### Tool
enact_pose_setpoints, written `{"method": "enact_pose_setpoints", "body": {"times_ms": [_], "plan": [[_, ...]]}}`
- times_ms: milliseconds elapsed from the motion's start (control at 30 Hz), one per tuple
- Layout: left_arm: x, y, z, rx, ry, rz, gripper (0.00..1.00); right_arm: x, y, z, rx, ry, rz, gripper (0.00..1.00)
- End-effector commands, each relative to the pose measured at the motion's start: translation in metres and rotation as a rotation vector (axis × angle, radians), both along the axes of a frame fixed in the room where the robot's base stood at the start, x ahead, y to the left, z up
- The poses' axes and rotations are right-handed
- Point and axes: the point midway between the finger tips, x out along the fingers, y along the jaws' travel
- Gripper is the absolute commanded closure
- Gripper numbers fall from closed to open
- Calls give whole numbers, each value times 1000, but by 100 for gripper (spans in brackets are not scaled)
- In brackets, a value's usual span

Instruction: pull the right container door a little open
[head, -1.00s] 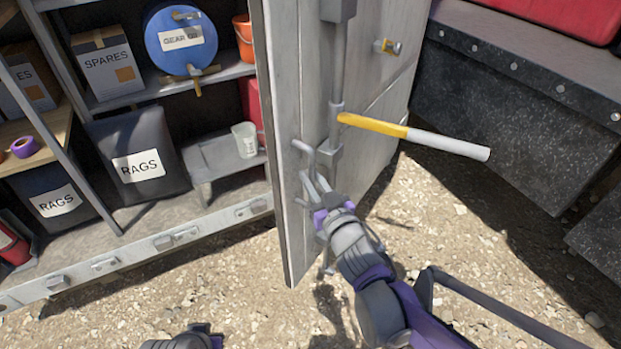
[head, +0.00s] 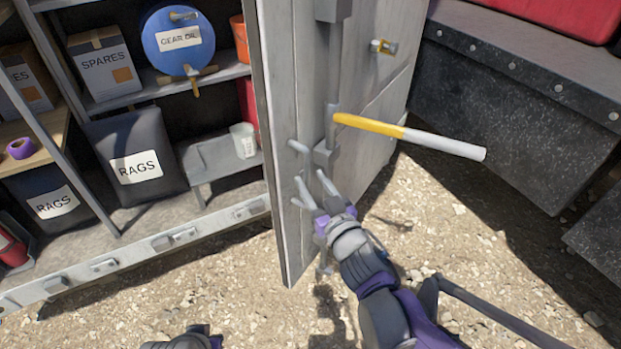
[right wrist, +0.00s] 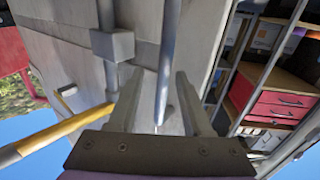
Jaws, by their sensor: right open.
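The right container door (head: 296,110) is grey and stands open, with the shelves visible to its left. A vertical lock rod (head: 332,60) runs down its face, with a small grey handle (head: 298,146) near the free edge. A yellow and white lever (head: 405,134) sticks out to the right from the rod. My right gripper (head: 312,182) is open just below the handle, near the door face. In the right wrist view, a grey bar (right wrist: 168,60) shows between its spread fingers (right wrist: 158,95); contact cannot be told. Only part of my left arm shows at the bottom edge; its jaws are hidden.
Gravel ground (head: 450,250) lies clear between.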

Motion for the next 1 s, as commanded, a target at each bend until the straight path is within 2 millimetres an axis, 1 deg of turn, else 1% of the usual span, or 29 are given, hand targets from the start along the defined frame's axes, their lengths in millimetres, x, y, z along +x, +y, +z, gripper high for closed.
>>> {"method": "enact_pose_setpoints", "body": {"times_ms": [33, 300, 400, 500, 700, 1000], "plan": [[0, 0, 0, 0, 0, 0, 100, -9, -4, 0, 0, 0, -1, 50], [0, 0, 1, 0, 0, 0, 100, -57, -22, 0, -1, 0, -2, 50], [0, 0, 2, 0, -1, 0, 100, -71, -27, 0, -1, 0, -2, 50], [0, 0, 2, 0, -1, 0, 100, -80, -30, 0, -1, -1, -1, 50], [0, 0, 3, 0, -1, 0, 100, -88, -33, 0, 1, 0, -1, 50], [0, 0, 3, 0, -1, 0, 100, -88, -33, 0, 1, 0, -1, 50]]}}
